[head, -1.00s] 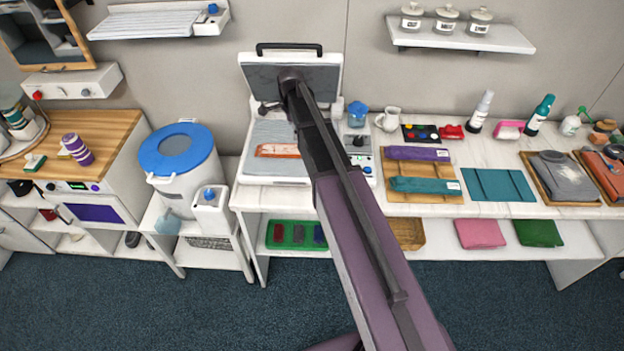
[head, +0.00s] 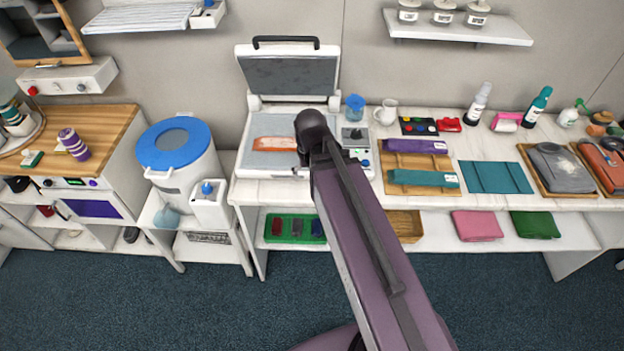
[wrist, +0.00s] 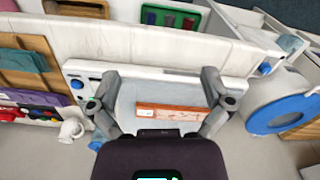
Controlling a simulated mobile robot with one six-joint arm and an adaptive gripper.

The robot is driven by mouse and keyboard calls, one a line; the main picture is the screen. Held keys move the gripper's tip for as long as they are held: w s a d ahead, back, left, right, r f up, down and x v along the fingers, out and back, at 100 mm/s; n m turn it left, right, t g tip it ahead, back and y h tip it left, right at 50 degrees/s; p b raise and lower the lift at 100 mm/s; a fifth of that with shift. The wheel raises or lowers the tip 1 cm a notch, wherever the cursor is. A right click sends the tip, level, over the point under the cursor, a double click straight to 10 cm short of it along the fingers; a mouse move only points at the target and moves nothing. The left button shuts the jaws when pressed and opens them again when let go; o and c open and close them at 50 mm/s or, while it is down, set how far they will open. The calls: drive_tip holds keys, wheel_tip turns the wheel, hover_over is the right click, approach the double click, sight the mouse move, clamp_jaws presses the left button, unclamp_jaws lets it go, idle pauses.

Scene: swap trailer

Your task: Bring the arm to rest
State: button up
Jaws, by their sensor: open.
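My gripper (wrist: 168,100) shows in the wrist view with its two fingers spread wide apart and nothing between them in their grip. In the head view my arm reaches up from the bottom, and its far end is in front of the press; the fingers are hidden there. The heat press (head: 291,75) stands open on the white counter with its lid raised. An orange-brown patterned strip (head: 274,144) lies on its lower plate. In the wrist view the strip (wrist: 167,113) appears beyond the gap between the fingers, apart from them.
Right of the press are a blue-lidded cup (head: 355,107), a white mug (head: 386,112) and rolled cloths (head: 424,178) on a wooden tray. A bin with a blue lid (head: 175,144) stands at left. A shelf (head: 460,30) hangs above. The floor in front is clear.

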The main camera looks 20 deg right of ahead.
drive_tip(key=shift+s+n, duration=0.7)
drive_tip(key=shift+s, duration=0.2)
